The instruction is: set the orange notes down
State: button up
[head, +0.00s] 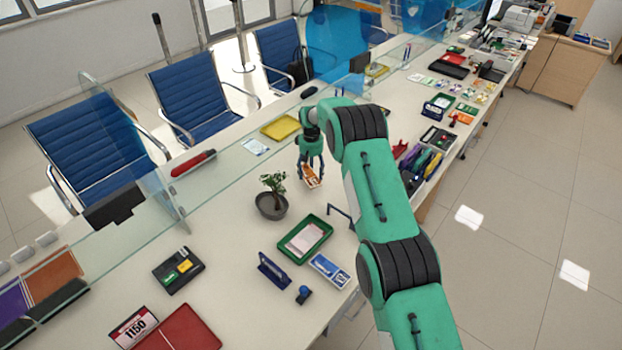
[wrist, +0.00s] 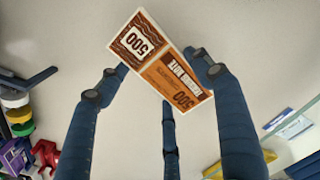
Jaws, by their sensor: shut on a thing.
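The orange notes (wrist: 168,65) are held between the fingers of my gripper (wrist: 155,80), shut on them, in the wrist view. They are orange and white, with "500" and "training note" printed on them, and sit at a tilt across the fingertips. In the head view my gripper (head: 311,163) points down over the counter, to the right of the potted plant, with the orange notes (head: 311,176) at its tips. I cannot tell how far the notes are above the counter (head: 225,240).
A potted plant (head: 272,204) stands left of my gripper. A green tray (head: 305,239) with paper lies in front of it, and a yellow tray (head: 281,127) behind. A glass screen runs along the counter's left side. The counter around the plant has bare patches.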

aim_at(311, 173)
jog(key=shift+f, duration=1.8)
jog(key=shift+f, duration=0.2)
jog(key=o, duration=1.2)
jog(key=shift+c, duration=0.2)
jog(key=shift+r, duration=0.1)
notch_tip(311, 173, up, 12)
jog(key=shift+r+p, duration=0.1)
jog(key=shift+p, duration=0.3)
jog(key=shift+r, duration=0.1)
